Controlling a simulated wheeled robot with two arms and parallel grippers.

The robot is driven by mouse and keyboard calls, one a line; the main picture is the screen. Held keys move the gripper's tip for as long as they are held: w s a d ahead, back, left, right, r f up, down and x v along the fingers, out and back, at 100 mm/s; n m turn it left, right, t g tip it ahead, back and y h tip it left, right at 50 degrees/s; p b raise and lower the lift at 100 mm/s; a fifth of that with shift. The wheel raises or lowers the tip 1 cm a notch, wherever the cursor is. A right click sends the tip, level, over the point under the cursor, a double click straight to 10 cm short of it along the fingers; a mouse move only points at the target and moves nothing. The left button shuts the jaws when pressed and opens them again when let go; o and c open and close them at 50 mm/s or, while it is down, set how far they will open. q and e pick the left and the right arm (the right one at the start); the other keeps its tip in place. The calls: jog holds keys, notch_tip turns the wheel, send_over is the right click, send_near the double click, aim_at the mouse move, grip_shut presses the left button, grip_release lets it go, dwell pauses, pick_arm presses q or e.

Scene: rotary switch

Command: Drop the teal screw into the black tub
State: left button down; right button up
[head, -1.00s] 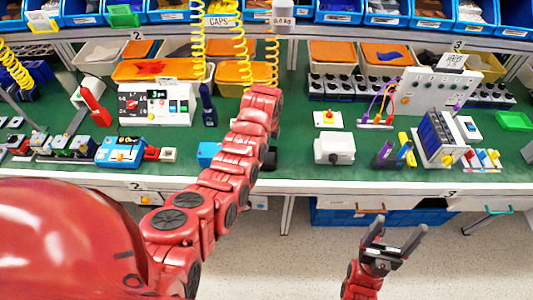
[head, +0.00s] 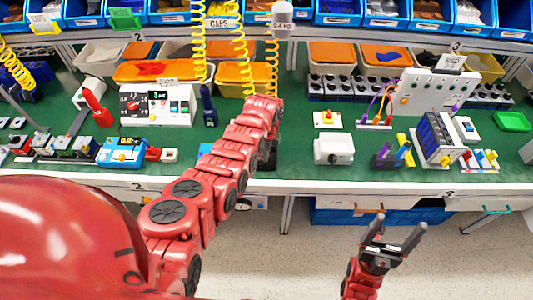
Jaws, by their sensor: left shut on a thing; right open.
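My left arm reaches over the green bench, and its red wrist (head: 258,112) is in the middle of the view. My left gripper (head: 268,158) is mostly hidden behind this arm; only a dark part shows low beside the wrist. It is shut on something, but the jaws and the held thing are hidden. I cannot make out the teal screw or the black tub; the arm covers that part of the bench. My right gripper (head: 396,236) is open and empty, in front of the bench above the floor.
A blue box (head: 205,149) is partly behind my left arm. A white switch box (head: 333,149) stands right of the wrist, with clear green mat between. A control panel with a red dial (head: 156,104) stands to the left. Yellow coiled cables (head: 240,60) hang beyond the wrist.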

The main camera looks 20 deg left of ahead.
pick_arm(q)
jog(key=c, duration=0.9)
grip_release()
jog(key=shift+f, duration=0.1)
